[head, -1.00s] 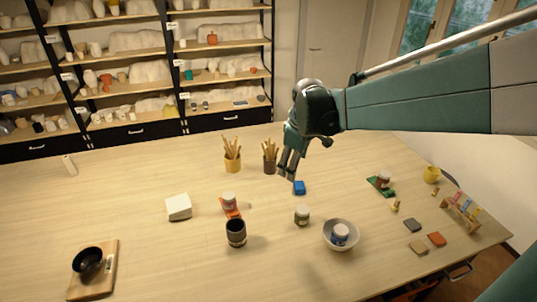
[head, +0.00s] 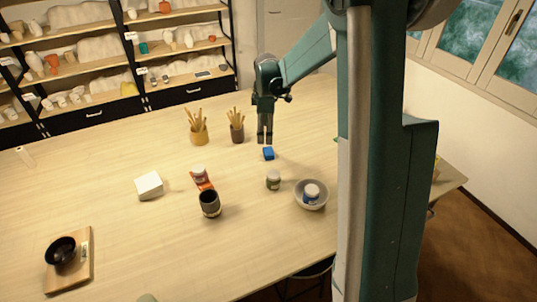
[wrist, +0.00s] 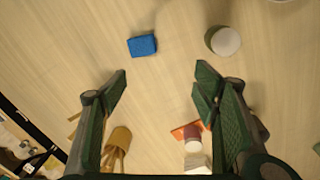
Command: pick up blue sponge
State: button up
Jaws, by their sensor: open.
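The blue sponge (head: 268,153) is a small block lying flat on the wooden table (head: 120,235), in front of the dark brush pot. It also shows in the wrist view (wrist: 142,45), upper left of centre and beyond the fingertips. My gripper (head: 265,140) points down above the table, just behind the sponge in the head view. In the wrist view my gripper (wrist: 160,82) has its fingers spread wide with nothing between them. The sponge is fully visible and apart from both fingers.
Brush pots, yellow (head: 199,134) and dark (head: 237,133), stand left of the gripper. A dark cup (head: 210,204) and white block (head: 149,186) stand left. My arm hides the table's right side.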

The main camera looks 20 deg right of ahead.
aim_at(270, 150)
jog(key=w+d+f, duration=0.1)
jog(key=f, duration=0.2)
jog(key=w+d+f+n, duration=0.1)
jog(key=w+d+f, duration=0.1)
jog(key=f, duration=0.1)
jog(key=w+d+f+n+g, duration=0.1)
jog(key=w+f, duration=0.1)
jog(key=f, duration=0.2)
jog(key=shift+d, duration=0.2)
jog(key=shift+n, duration=0.3)
jog(key=shift+f, duration=1.25)
jog(key=shift+w+d+f+p, duration=0.1)
jog(key=shift+f+p, duration=0.15)
jog(key=shift+f, duration=1.05)
jog(key=shift+d+f+p, duration=0.1)
jog(key=shift+f+p, duration=0.15)
jog(key=shift+f, duration=1.05)
jog(key=c, duration=0.8)
